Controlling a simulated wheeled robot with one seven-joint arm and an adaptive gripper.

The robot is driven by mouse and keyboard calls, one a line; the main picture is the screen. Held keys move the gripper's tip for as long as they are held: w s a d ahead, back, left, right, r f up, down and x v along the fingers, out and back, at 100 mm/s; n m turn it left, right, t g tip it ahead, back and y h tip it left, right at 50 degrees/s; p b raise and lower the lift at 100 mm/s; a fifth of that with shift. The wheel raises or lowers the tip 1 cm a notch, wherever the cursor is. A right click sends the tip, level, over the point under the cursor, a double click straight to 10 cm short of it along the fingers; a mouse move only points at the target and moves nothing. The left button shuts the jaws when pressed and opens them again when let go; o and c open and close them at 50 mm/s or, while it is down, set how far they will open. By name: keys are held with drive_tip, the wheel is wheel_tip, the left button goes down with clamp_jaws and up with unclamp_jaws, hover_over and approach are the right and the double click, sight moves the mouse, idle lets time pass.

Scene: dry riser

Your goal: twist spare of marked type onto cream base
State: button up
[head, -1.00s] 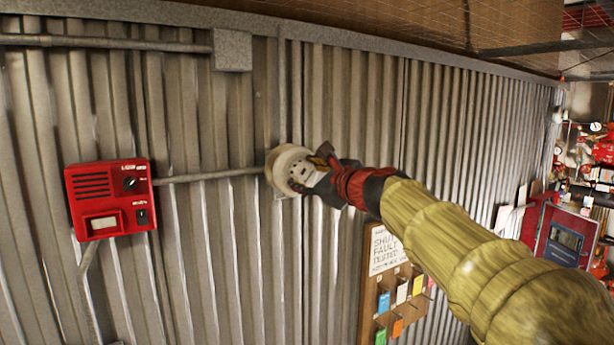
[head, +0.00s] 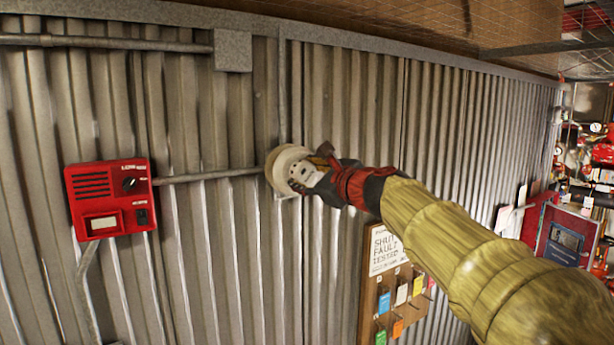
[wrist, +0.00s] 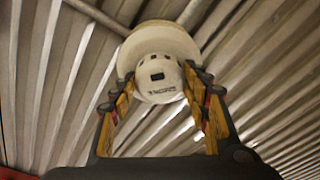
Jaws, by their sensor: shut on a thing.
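A round cream base (head: 287,165) is fixed to the corrugated wall; it also shows in the wrist view (wrist: 160,38). My gripper (head: 312,174) is at the base, its two yellow-lined fingers on either side of a white detector head (wrist: 158,80) with dark slots and small lettering. In the wrist view the fingers (wrist: 162,92) are shut on the head's sides. The head sits against the base's face, roughly centred. Whether it is locked in or only touching cannot be told. In the head view my gripper partly covers the detector head (head: 300,178).
A red alarm box (head: 109,199) is on the wall at left, with a conduit (head: 210,175) running to the base. A tag board (head: 393,285) with a lettered sign hangs below right. Red equipment (head: 570,240) stands far right.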

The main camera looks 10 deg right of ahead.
drive_tip(key=shift+x, duration=1.4)
drive_tip(key=o, duration=1.6)
drive_tip(key=shift+a+r, duration=0.1)
drive_tip(key=shift+r, duration=0.05)
drive_tip(key=shift+o, duration=0.6)
drive_tip(key=shift+s, duration=0.1)
drive_tip(key=f+v, duration=0.1)
drive_tip(key=v, duration=1)
drive_tip(key=shift+s+r, duration=0.4)
drive_tip(key=shift+r, duration=0.1)
drive_tip(key=shift+o, duration=0.2)
